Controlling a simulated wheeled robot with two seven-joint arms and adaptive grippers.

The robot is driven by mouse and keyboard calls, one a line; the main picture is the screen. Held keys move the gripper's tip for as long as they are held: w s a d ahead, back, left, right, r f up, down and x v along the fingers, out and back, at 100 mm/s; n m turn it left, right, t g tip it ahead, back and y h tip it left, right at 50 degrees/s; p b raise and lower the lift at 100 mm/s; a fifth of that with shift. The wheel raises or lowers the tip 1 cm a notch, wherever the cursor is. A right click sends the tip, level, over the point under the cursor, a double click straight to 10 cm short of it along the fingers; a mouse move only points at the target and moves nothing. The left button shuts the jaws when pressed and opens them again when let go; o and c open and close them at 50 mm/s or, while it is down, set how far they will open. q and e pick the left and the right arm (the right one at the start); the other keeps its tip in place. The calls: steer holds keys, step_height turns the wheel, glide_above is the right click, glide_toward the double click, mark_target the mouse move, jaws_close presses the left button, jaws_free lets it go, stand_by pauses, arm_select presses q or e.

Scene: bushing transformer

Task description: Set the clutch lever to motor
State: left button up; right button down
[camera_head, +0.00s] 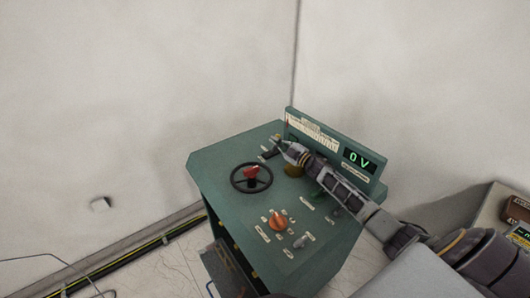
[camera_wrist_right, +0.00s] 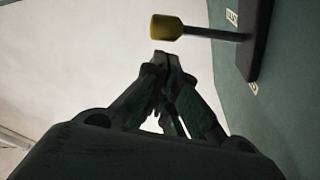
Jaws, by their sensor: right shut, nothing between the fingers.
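The green control desk (camera_head: 225,155) stands in the corner of the room. In the right wrist view a lever with a yellow knob (camera_wrist_right: 166,28) on a dark rod sticks out from a dark slotted plate (camera_wrist_right: 258,45) on the green panel. I take this for the clutch lever. My right gripper (camera_head: 279,142) is over the far part of the desk top, beside a dark plate (camera_head: 268,154); the knob is not clear in the head view. In the wrist view its fingertips (camera_wrist_right: 166,60) are shut and empty, close to the knob with a small visible gap. My left gripper is out of view.
A black handwheel (camera_head: 251,178) with a red centre and an orange knob (camera_head: 279,221) sit on the desk top. A raised back panel carries a green "0 V" display (camera_head: 359,161). My right arm crosses the desk's right side. Another unit (camera_head: 515,210) stands at the far right.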

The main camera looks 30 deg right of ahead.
steer(key=shift+r, duration=0.1)
stand_by(0.4)
step_height(320, 180, up, 10)
stand_by(0.7)
stand_by(0.8)
